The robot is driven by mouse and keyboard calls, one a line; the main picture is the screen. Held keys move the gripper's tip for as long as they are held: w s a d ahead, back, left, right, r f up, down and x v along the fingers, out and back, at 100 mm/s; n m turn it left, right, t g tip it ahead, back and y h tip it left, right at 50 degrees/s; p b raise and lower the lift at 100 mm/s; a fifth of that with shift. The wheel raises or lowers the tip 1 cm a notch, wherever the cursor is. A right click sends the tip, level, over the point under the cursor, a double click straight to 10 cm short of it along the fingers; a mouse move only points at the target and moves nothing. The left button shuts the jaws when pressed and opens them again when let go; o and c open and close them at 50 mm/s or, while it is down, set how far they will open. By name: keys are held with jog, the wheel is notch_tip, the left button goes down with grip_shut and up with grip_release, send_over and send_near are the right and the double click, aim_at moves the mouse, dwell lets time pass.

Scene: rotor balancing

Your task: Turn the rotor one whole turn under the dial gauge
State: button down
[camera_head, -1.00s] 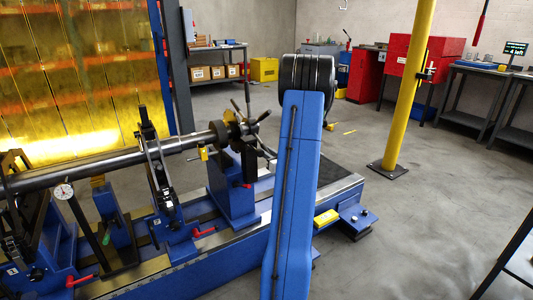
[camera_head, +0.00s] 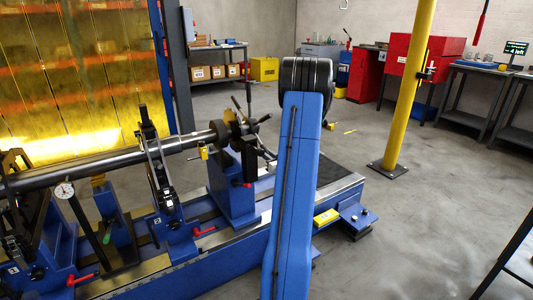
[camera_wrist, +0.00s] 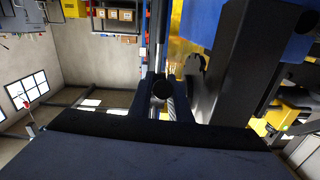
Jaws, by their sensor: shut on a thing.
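The rotor (camera_head: 110,158), a long grey shaft, lies across the blue balancing stand. At its right end is a dark hub with several spoke handles (camera_head: 264,118). The dial gauge (camera_head: 64,190), with a white round face, stands by the shaft at the left; its needle is too small to read. In the wrist view, my gripper (camera_wrist: 163,104) is shut around a dark handle with a round black end (camera_wrist: 163,89). In the head view my blue arm stands right of the hub and the gripper is mostly hidden.
The blue machine bed (camera_head: 335,190) runs below the rotor, with red levers (camera_head: 204,232) on its supports. A yellow post (camera_head: 408,90) stands at the right on open floor. A small screen (camera_head: 515,48) reads "4 left".

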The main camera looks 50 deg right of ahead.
jog(key=w+d+f, duration=0.1)
jog(key=w+f, duration=0.3)
jog(key=f, duration=0.1)
jog(key=shift+w+d, duration=0.2)
jog(key=shift+d, duration=0.1)
jog(key=shift+f, duration=0.15)
dwell(0.3)
dwell(0.4)
jog(key=c, duration=1.6)
grip_release()
jog(key=shift+c, duration=0.2)
jog(key=v, duration=1.7)
jog(key=shift+s+a, duration=0.1)
jog(key=shift+c, duration=0.4)
